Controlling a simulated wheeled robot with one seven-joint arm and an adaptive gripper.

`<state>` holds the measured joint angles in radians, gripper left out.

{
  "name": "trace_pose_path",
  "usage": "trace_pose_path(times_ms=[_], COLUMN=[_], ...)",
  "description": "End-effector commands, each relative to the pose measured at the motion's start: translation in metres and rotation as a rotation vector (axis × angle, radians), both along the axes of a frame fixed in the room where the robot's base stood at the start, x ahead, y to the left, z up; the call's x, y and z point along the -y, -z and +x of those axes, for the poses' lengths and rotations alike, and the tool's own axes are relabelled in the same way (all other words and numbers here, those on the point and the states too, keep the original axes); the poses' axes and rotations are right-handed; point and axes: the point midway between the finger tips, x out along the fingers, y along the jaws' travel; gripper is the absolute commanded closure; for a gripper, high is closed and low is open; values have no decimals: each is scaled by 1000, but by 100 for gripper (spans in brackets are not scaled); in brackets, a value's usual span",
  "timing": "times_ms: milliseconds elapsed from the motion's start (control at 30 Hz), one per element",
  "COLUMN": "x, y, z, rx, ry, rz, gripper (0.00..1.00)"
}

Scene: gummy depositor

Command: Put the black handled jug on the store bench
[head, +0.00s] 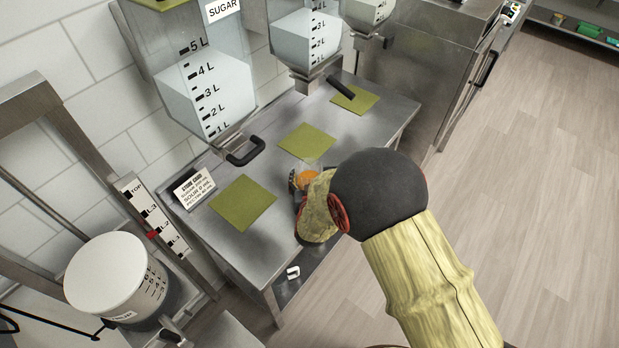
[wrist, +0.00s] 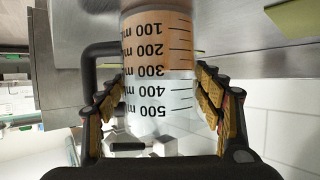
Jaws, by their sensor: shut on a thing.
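The jug (wrist: 158,60) is clear and graduated to 500 ml, with orange contents and a black handle (wrist: 93,62) at the left in the wrist view. My gripper (wrist: 164,92) is shut on it, its ribbed fingers on both sides of the body. In the head view the jug's orange part (head: 306,178) shows just beyond my gripper (head: 299,188), mostly hidden by my wrist. It is over the steel bench (head: 270,245), between two green mats. I cannot tell whether its base touches the bench. A small card (head: 194,188) headed "STORE CARD" stands on the bench.
Green mats lie left (head: 242,203), middle (head: 307,141) and far right (head: 354,98) on the bench. The sugar hopper (head: 205,90) and its black lever (head: 246,151) overhang the back. A white-lidded container (head: 105,272) stands at lower left. The floor (head: 520,170) at right is clear.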

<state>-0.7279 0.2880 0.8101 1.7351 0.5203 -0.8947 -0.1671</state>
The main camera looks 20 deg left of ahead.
Motion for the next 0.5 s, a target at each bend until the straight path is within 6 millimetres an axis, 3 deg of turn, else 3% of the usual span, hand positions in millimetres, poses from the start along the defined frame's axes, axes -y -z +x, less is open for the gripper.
trace_pose_path(times_ms=[333,500], x=[0,0], y=[0,0], z=[0,0], rx=[0,0], ry=[0,0], rz=[0,0], gripper=[15,15])
